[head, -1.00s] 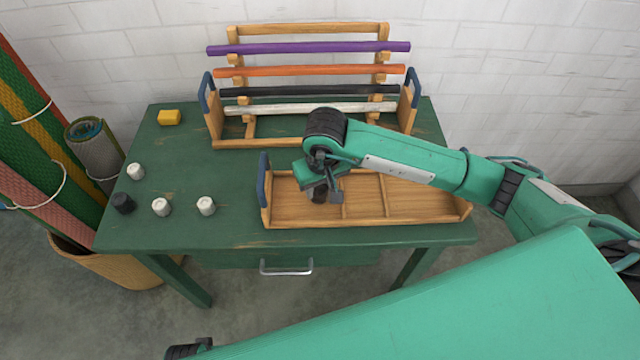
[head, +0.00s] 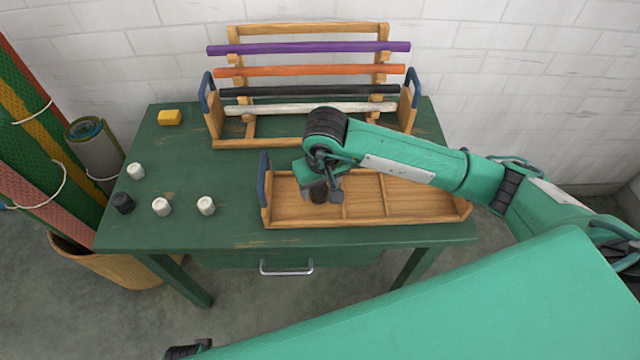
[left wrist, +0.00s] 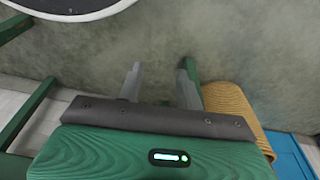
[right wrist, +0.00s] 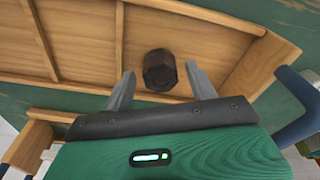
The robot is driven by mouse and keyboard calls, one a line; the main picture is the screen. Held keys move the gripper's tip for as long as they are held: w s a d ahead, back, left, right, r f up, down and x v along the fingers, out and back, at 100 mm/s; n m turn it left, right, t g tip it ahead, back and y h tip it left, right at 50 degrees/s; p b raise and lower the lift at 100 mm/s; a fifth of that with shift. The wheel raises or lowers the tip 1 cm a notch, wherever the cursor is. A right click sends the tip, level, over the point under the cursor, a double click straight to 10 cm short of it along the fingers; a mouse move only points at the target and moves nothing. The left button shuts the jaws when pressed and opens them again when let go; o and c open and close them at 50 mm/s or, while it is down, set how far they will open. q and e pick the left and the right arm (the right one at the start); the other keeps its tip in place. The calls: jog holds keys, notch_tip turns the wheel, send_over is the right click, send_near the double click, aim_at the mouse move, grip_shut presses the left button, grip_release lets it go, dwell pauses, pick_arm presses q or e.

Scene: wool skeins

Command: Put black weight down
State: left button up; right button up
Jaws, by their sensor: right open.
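In the head view the black weight (head: 319,191) shows in the left compartment of the tray (head: 430,210), partly hidden by my gripper. My right gripper (head: 325,190) is open just above it, the fingers apart on either side, with gaps to the weight in the right wrist view. My left gripper (left wrist: 160,65) is open and empty over the floor. Another black weight (head: 122,203) stands on the table's left side.
Three white weights (head: 161,207) and a yellow block (head: 169,117) are on the green table (head: 225,235). Behind the tray stands a wooden rack (head: 300,29) with purple, orange, black and white rods. Rolled textiles (head: 92,150) stand left of the table.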

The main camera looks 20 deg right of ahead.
aim_at(322, 193)
pick_arm(q)
jog(key=shift+w+r+b, duration=0.1)
jog(key=shift+r+b, duration=0.25)
jog(key=shift+r, duration=0.3)
pick_arm(e)
notch_tip(322, 193, up, 12)
jog(key=s, duration=0.1)
jog(key=shift+s, duration=0.2)
pick_arm(q)
jog(key=shift+w, duration=0.2)
